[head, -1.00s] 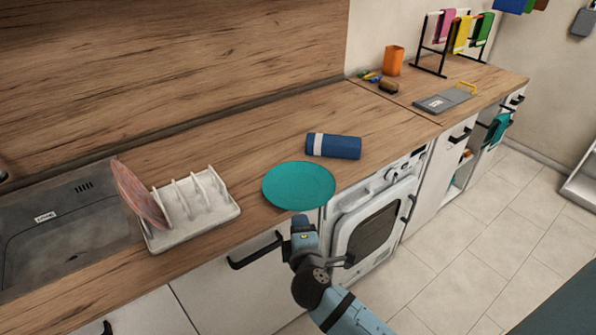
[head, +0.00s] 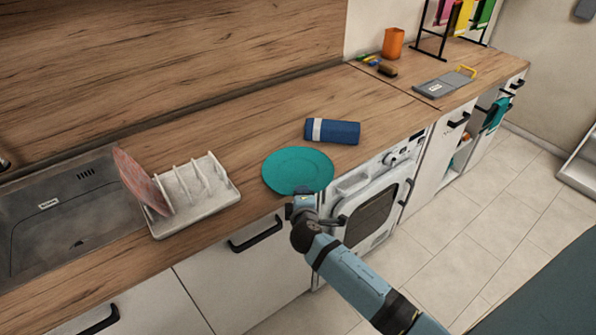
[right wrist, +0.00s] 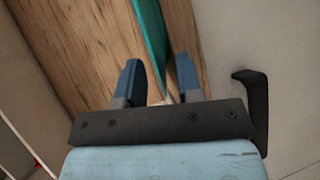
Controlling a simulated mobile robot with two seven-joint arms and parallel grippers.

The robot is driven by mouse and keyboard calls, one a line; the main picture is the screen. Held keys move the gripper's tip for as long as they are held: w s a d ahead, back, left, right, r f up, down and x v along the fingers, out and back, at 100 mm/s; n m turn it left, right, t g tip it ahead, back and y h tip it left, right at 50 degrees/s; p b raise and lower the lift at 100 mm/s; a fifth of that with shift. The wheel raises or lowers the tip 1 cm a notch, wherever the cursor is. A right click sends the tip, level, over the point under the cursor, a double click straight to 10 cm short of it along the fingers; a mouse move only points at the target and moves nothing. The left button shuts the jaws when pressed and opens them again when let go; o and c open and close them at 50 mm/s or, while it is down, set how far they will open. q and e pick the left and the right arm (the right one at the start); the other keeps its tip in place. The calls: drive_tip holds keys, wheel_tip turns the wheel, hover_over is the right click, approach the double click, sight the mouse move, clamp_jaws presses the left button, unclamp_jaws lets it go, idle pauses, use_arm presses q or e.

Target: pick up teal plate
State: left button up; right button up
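The teal plate (head: 297,168) lies on the wooden counter near its front edge. My right gripper (head: 303,192) is at the plate's near rim in the head view, its tips overlapping that rim. In the right wrist view the gripper (right wrist: 159,78) is open, with its two blue fingers apart. The plate (right wrist: 151,33) shows there edge-on as a teal strip running toward the gap between the fingers. I cannot tell whether either finger touches it. My left gripper is in neither view.
A white dish rack (head: 201,197) holding a reddish plate (head: 139,181) stands left of the teal plate, beside the sink (head: 70,222). A blue roll (head: 333,131) lies behind it. A drawer handle (head: 256,234) juts out below the counter edge.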

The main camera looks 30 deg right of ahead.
drive_tip(key=shift+x, duration=0.95)
drive_tip(key=shift+c, duration=0.4)
clamp_jaws()
